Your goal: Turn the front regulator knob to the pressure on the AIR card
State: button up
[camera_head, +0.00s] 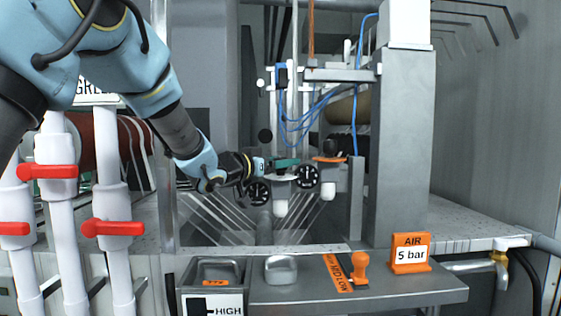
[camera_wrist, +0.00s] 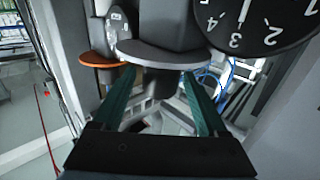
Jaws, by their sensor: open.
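My gripper (camera_head: 286,163) reaches in from the left to the regulators at the back of the station. In the wrist view its two green fingers (camera_wrist: 158,72) are open, one on each side of a dark cylindrical part below a grey flange (camera_wrist: 165,55). I cannot tell whether they touch it. A black round gauge (camera_wrist: 255,22) with white numbers is at the upper right, partly cut off; its reading is unclear. In the head view, a black gauge (camera_head: 307,177) is right of my gripper and another gauge (camera_head: 258,193) is below. The orange AIR card (camera_head: 410,253) reads "5 bar".
A second unit with an orange flange (camera_wrist: 100,60) stands beside the grey one; that flange (camera_head: 330,159) also shows in the head view. White pipes with red valve handles (camera_head: 105,228) stand at left. A grey shelf (camera_head: 440,288) and a metal column (camera_head: 400,150) are at right.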

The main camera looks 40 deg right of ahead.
grip_shut()
dwell(0.4)
jog(key=shift+w+g+p, duration=0.1)
jog(key=shift+g+p, duration=0.2)
jog(key=shift+p, duration=0.1)
jog(key=m+g+p, duration=0.2)
jog(key=shift+w+r+g, duration=0.1)
jog(key=shift+r+g, duration=0.1)
jog(key=shift+g, duration=0.2)
jog(key=m+g+p, duration=0.2)
jog(key=g+p, duration=0.1)
jog(key=g, duration=0.1)
jog(key=shift+m+y, duration=0.4)
jog(key=m+g+y+p, duration=0.2)
jog(key=m+g, duration=0.1)
jog(key=g, duration=0.1)
jog(key=shift+f+g+p, duration=0.15)
jog(key=shift+g+p, duration=0.2)
jog(key=shift+g, duration=0.05)
jog(key=shift+m+g+y+p, duration=0.7)
jog(key=shift+m+g+y, duration=1.2)
jog(key=shift+y, duration=0.2)
jog(key=shift+s, duration=0.2)
